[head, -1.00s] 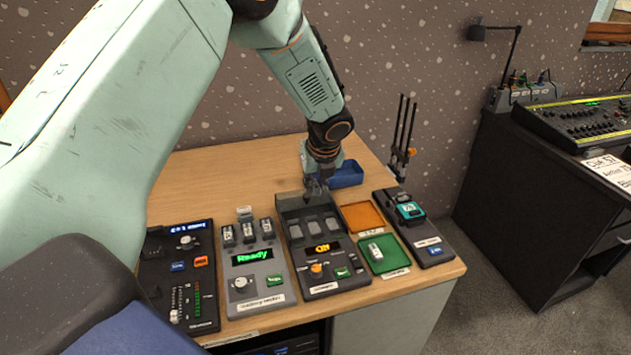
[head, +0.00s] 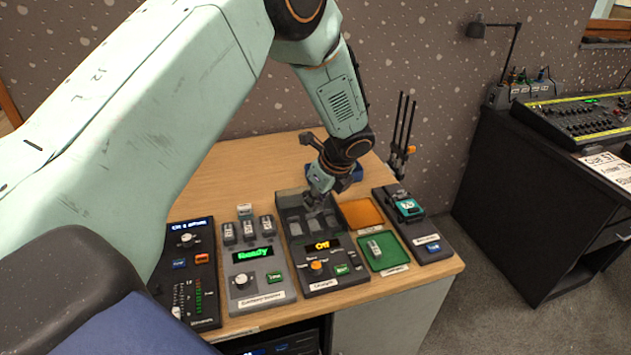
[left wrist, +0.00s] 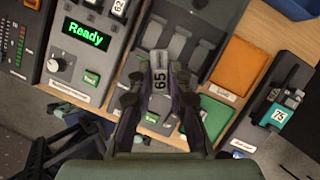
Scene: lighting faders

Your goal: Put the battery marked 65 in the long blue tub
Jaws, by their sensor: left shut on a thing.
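My left gripper (head: 317,203) is over the upper part of the grey unit with the orange display, in the head view. In the left wrist view the left gripper (left wrist: 160,95) is shut on a pale battery marked 65 (left wrist: 160,74), held between its fingertips. In the head view the battery is too small to make out at the fingers. The blue tub (head: 357,173) stands at the back of the desk, mostly hidden behind my wrist. Part of it shows at the top right of the left wrist view (left wrist: 290,8). My right gripper is not in view.
The unit reading "Ready" (head: 254,257) holds several batteries. An orange tray (head: 362,213) and a green tray (head: 385,256) with a battery (head: 374,247) lie right of the grey unit. A teal item (head: 408,208) sits on the rightmost unit. The back left desk is bare.

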